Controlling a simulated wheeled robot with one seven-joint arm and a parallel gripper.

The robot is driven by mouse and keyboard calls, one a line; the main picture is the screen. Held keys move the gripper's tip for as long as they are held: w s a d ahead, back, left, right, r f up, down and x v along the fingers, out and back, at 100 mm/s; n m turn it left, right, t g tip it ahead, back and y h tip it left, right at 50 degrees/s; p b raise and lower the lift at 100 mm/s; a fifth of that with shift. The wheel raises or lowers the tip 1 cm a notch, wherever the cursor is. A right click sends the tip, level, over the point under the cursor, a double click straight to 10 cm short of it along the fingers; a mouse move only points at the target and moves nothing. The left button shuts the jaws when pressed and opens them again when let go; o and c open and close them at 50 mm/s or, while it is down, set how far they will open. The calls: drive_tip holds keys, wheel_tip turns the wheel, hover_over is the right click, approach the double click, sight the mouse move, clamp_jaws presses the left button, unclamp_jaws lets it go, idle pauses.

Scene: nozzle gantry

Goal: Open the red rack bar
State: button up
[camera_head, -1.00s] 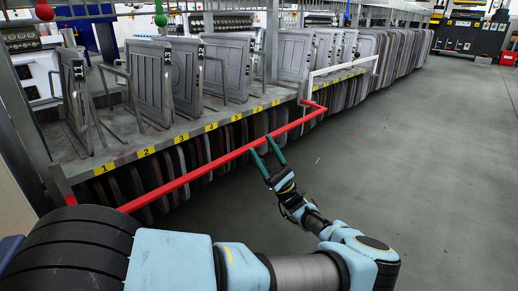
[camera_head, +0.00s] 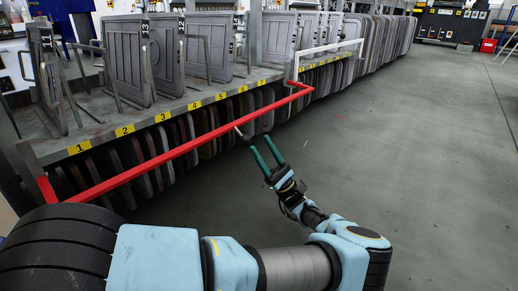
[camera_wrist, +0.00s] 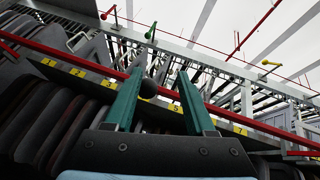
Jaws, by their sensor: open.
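The red rack bar (camera_head: 165,158) runs low along the front of the rack, with short red end arms back towards the rack at both ends. In the wrist view the bar (camera_wrist: 65,55) crosses behind my fingers. A dark ball knob (camera_wrist: 148,88) shows between the fingers there, and a small dark knob on a short rod (camera_head: 243,136) shows beside the bar in the head view. My gripper (camera_head: 259,143) is open, its two green fingers pointing at the bar from the aisle side. In the head view the fingertips (camera_wrist: 160,73) appear apart from the bar.
Grey panels (camera_head: 150,55) stand on the shelf, which has yellow numbered labels (camera_head: 124,130). More dark panels (camera_head: 125,175) hang below, behind the bar. A white bar (camera_head: 325,50) continues the rack farther back. The grey floor (camera_head: 420,150) to the right is clear.

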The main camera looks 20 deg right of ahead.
drive_tip(key=f+m+t+h+p, duration=0.1)
drive_tip(key=f+m+h+p, duration=0.1)
drive_tip(key=h+p, duration=0.1)
drive_tip(key=d+f+m+t+h+p, duration=0.1)
drive_tip(key=f+m+h+p, duration=0.1)
drive_tip(key=h+p, duration=0.1)
drive_tip(key=shift+m+t, duration=0.4)
drive_tip(key=c, duration=0.5)
drive_tip(key=f+h+p, duration=0.1)
drive_tip(key=f, duration=0.1)
drive_tip(key=s+f+m+g+h+p, duration=0.1)
drive_tip(key=f+p, duration=0.1)
drive_tip(key=s+d+f+m+h+p, duration=0.1)
drive_tip(key=f+p, duration=0.1)
drive_tip(key=shift+s+h, duration=0.25)
drive_tip(key=shift+h, duration=0.05)
clamp_jaws()
drive_tip(key=w+a+r, duration=0.5)
drive_tip(key=r, duration=0.2)
drive_tip(key=shift+w+r+g+b, duration=0.2)
drive_tip(key=shift+r+g+b, duration=0.15)
drive_tip(key=shift+g+b, duration=0.05)
